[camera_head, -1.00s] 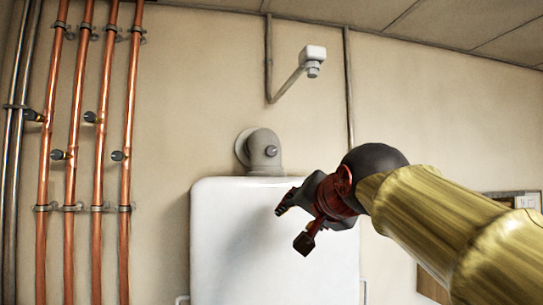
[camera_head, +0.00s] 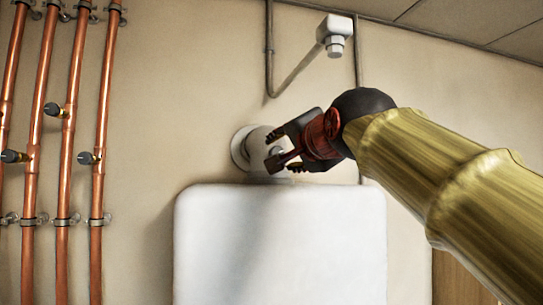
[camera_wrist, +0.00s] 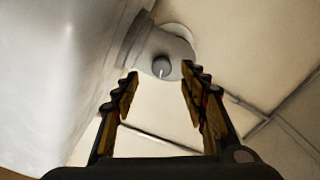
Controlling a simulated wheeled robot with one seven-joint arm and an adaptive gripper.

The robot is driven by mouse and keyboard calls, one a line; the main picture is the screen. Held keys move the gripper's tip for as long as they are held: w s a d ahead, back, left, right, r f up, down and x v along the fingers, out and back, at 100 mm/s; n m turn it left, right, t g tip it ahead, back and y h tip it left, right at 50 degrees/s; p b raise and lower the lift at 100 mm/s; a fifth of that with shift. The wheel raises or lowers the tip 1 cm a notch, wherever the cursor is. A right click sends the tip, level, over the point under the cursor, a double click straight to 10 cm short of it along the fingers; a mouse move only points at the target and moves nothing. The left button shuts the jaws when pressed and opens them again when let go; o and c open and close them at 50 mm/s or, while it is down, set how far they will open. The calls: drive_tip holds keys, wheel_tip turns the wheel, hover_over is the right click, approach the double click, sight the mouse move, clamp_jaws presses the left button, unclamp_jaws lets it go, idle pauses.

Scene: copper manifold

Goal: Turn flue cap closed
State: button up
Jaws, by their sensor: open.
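The flue elbow (camera_head: 249,147) comes out of the wall above the white boiler and is partly hidden behind my gripper (camera_head: 281,151). In the wrist view the pale elbow (camera_wrist: 143,45) shows with the round dark grey flue cap (camera_wrist: 161,66) on its side, bearing a light mark line. My gripper's two fingers (camera_wrist: 160,84) are open, one on each side of the cap in that picture. The cap appears beyond the fingertips, and I cannot tell any contact. In the head view the cap is mostly hidden by the fingers.
The white boiler (camera_head: 280,245) stands directly below the elbow. Copper pipes (camera_head: 62,150) with valves run up the wall at left. A white box (camera_head: 335,30) on a conduit is above my gripper. The wall between pipes and boiler is clear.

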drive_tip(key=shift+w+r, duration=0.2)
drive_tip(key=shift+w, duration=0.1)
drive_tip(key=w+p, duration=0.1)
drive_tip(key=w, duration=0.1)
drive_tip(key=w+a, duration=0.1)
drive_tip(key=w, duration=0.2)
drive_tip(key=shift+w+a+p, duration=0.15)
drive_tip(key=shift+w+p, duration=0.2)
drive_tip(key=shift+p, duration=0.05)
drive_tip(key=shift+w+f, duration=0.1)
drive_tip(key=shift+c, duration=0.4)
drive_tip(key=shift+c, duration=0.7)
clamp_jaws()
